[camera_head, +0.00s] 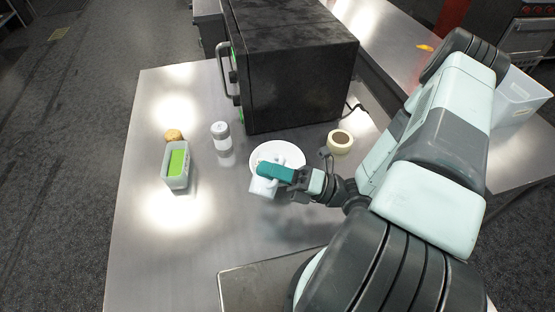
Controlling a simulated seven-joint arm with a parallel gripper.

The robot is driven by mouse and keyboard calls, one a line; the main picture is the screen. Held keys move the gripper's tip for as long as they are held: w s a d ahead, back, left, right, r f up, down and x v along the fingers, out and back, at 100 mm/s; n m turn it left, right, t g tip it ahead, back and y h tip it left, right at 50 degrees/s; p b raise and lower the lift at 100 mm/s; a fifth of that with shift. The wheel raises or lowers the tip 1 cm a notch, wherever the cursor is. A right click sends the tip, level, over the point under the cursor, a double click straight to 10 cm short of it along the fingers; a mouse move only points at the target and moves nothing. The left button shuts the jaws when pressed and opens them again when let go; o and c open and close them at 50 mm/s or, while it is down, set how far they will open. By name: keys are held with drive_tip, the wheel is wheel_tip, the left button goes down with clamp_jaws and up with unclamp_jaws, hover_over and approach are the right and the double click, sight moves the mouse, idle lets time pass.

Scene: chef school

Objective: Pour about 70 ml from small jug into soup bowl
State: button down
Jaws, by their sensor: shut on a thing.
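The white soup bowl (290,149) stands on the steel table, in front of the black oven. Its near part is hidden behind my gripper and the jug. My gripper (275,174), with teal fingers, reaches in from the right and is shut on the small white jug (262,188). The jug is at the bowl's near left edge and seems to be over or just in front of the rim. I cannot tell its exact height or tilt. No stream of liquid shows, and the insides of jug and bowl cannot be made out.
A cream round container with brown contents (340,139) stands right of the bowl. A white-topped shaker (221,133), a pale box with a green item (176,171) and a tan lump (173,135) stand left. The black oven (295,70) blocks the back. The table's front left is clear.

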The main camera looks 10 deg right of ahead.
sight(267, 196)
drive_tip(key=shift+w+d+m, duration=0.15)
drive_tip(key=shift+w+m, duration=0.05)
drive_tip(key=shift+m, duration=0.3)
drive_tip(key=shift+w+d+r+m+t, duration=0.2)
drive_tip(key=shift+w+d+m+t, duration=0.1)
drive_tip(key=shift+w+m+t, duration=0.15)
idle(0.4)
drive_tip(key=s+n, duration=0.1)
drive_tip(key=n, duration=0.1)
drive_tip(key=s+a+n+g, duration=0.1)
drive_tip(key=n, duration=0.1)
drive_tip(key=shift+a+f+g, duration=0.1)
drive_tip(key=shift+a+g, duration=0.1)
drive_tip(key=shift+g, duration=0.05)
drive_tip(key=shift+s+a+n+g, duration=0.15)
drive_tip(key=shift+s+n+g, duration=0.25)
drive_tip(key=shift+n, duration=0.45)
drive_tip(key=shift+s+a+f+n+g, duration=0.15)
drive_tip(key=shift+f+n+g, duration=0.1)
drive_tip(key=shift+f+n, duration=0.2)
drive_tip(key=shift+s+a+f+n+g, duration=0.1)
drive_tip(key=shift+f+n+g, duration=0.2)
drive_tip(key=shift+n, duration=0.25)
drive_tip(key=shift+s+f+n, duration=0.1)
drive_tip(key=shift+s+n, duration=0.1)
drive_tip(key=shift+n, duration=0.3)
